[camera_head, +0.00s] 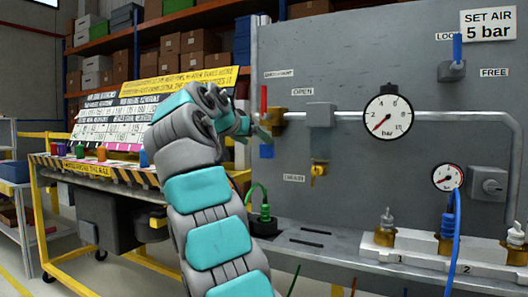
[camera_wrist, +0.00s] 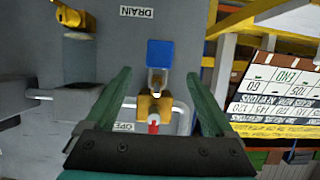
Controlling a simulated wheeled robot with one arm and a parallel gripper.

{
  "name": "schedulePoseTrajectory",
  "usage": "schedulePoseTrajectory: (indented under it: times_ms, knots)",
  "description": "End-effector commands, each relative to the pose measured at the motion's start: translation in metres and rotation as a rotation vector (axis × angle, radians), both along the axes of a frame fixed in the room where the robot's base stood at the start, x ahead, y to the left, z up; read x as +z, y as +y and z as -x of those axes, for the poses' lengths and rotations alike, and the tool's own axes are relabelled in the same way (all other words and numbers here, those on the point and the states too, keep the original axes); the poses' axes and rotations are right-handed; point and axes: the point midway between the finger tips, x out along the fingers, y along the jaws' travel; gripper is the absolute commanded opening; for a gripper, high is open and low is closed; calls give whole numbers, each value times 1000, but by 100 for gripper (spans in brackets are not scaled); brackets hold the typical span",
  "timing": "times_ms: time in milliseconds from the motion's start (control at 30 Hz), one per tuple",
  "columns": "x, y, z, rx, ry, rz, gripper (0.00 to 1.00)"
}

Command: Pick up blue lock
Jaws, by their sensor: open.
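The blue lock (camera_head: 266,151) hangs below a brass valve (camera_head: 275,117) with a red handle (camera_head: 264,98) on the grey panel. In the wrist view, turned upside down, the blue lock (camera_wrist: 160,53) shows as a blue square with a pale shackle towards the brass fitting (camera_wrist: 152,106). My gripper (camera_wrist: 157,76) is open, its two green fingers on either side of the lock and fitting in that picture, with gaps on both sides. In the head view my arm hides part of my gripper (camera_head: 256,128), which is close to the valve. I cannot tell its exact distance from the lock.
A pipe and pressure gauge (camera_head: 388,112) lie right of the valve. A yellow drain valve (camera_head: 318,170) hangs below a grey block. A blue lever (camera_head: 457,48) is at upper right. A yellow-edged cart (camera_head: 80,167) with small coloured items stands left.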

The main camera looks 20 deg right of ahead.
Motion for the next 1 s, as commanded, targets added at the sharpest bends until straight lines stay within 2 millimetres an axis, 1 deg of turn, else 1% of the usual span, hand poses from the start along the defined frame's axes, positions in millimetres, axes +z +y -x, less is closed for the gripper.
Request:
schedulePoseTrajectory:
  times_ms: [467,733,833,1000]
  knots:
    - [-11,-28,-20,-3,-10,-1,88]
    - [-25,-56,-42,-3,-6,-2,88]
    - [-27,-59,-45,-2,-8,0,88]
    - [-27,-59,-44,-2,-9,-1,88]
